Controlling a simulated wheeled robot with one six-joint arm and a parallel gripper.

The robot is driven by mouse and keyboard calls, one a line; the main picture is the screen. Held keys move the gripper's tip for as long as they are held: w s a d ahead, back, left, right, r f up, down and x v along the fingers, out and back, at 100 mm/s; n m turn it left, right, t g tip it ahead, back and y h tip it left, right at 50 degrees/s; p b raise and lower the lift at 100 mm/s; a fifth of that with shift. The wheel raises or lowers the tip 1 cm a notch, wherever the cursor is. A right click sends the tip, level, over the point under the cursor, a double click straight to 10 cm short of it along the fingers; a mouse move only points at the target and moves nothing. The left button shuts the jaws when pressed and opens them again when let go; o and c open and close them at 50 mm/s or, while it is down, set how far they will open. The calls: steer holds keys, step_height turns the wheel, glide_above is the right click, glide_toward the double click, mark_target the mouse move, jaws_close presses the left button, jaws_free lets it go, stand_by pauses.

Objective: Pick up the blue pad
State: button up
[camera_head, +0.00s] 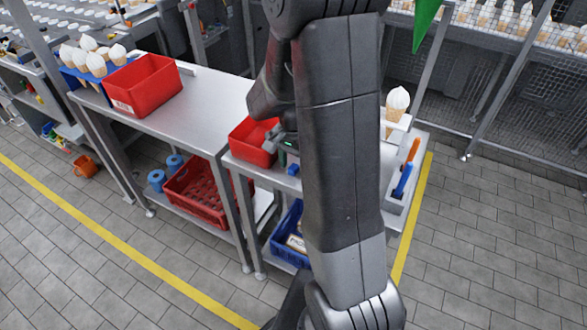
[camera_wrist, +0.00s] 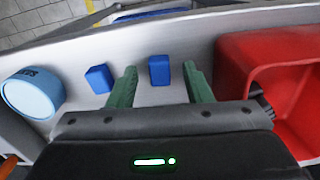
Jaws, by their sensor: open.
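Two small blue pads stand out on the grey metal surface in the wrist view: one blue pad (camera_wrist: 159,69) lies in the space between my fingertips, and a second blue pad (camera_wrist: 99,78) is to the left, outside the left finger. My gripper (camera_wrist: 160,76) has its two green fingers spread apart, with nothing clamped between them. Whether the fingers reach down beside the pad is hard to tell. In the head view, a blue pad (camera_head: 293,170) shows just left of my arm, near my gripper (camera_head: 284,146), which is partly hidden by the arm.
A red bin (camera_wrist: 285,62) stands close on the right of my gripper in the wrist view; the head view shows it too (camera_head: 252,142). A light blue cylinder (camera_wrist: 33,93) is at the left. A larger red bin (camera_head: 143,86) sits on the adjoining table.

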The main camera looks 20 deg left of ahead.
jaws_close()
steer(key=shift+r, duration=0.15)
step_height(320, 180, up, 10)
step_height(320, 180, up, 5)
steer(key=p, duration=0.4)
glide_above(294, 167)
stand_by(0.9)
stand_by(0.4)
